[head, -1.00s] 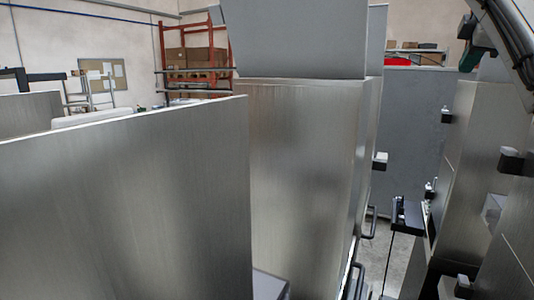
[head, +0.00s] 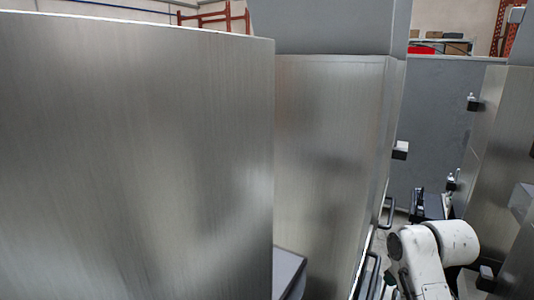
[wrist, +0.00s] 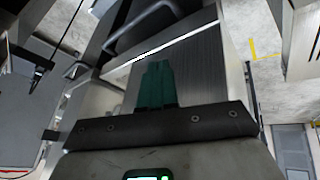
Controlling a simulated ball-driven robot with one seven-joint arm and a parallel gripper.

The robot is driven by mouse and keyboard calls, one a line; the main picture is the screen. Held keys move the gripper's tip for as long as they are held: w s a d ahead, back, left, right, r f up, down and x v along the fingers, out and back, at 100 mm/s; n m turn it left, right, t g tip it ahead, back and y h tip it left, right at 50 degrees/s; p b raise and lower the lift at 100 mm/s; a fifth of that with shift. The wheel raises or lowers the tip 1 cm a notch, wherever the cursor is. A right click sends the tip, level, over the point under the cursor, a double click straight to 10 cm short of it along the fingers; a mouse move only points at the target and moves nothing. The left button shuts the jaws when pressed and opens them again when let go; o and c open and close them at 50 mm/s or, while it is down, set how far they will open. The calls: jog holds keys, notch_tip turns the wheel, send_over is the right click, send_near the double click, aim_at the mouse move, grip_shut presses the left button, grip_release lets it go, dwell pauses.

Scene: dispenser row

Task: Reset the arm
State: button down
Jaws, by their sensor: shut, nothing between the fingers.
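My gripper (wrist: 157,84) shows in the wrist view as two dark green fingers side by side, shut with nothing between them. In the head view, my white arm (head: 440,248) is low at the right, and the gripper itself is out of sight.
A large steel panel (head: 140,150) fills the left of the head view, close by. A steel cabinet (head: 325,160) with dark side handles stands beside it. More steel units (head: 488,150) stand at the right. A grey panel (head: 430,120) closes the narrow gap between.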

jog(key=s+a+f+m+g+b, duration=0.1)
jog(key=s+a+f+m+g, duration=0.2)
jog(key=s+f, duration=1.4)
jog(key=s+f+m, duration=0.2)
jog(key=s, duration=1)
jog(key=s+f+m+g+b, duration=0.1)
jog(key=s+f+m, duration=0.1)
jog(key=s, duration=1)
jog(key=shift+d+g+h, duration=0.3)
jog(key=shift+d+h, duration=0.05)
jog(key=shift+h, duration=0.05)
jog(key=c, duration=1.8)
grip_release()
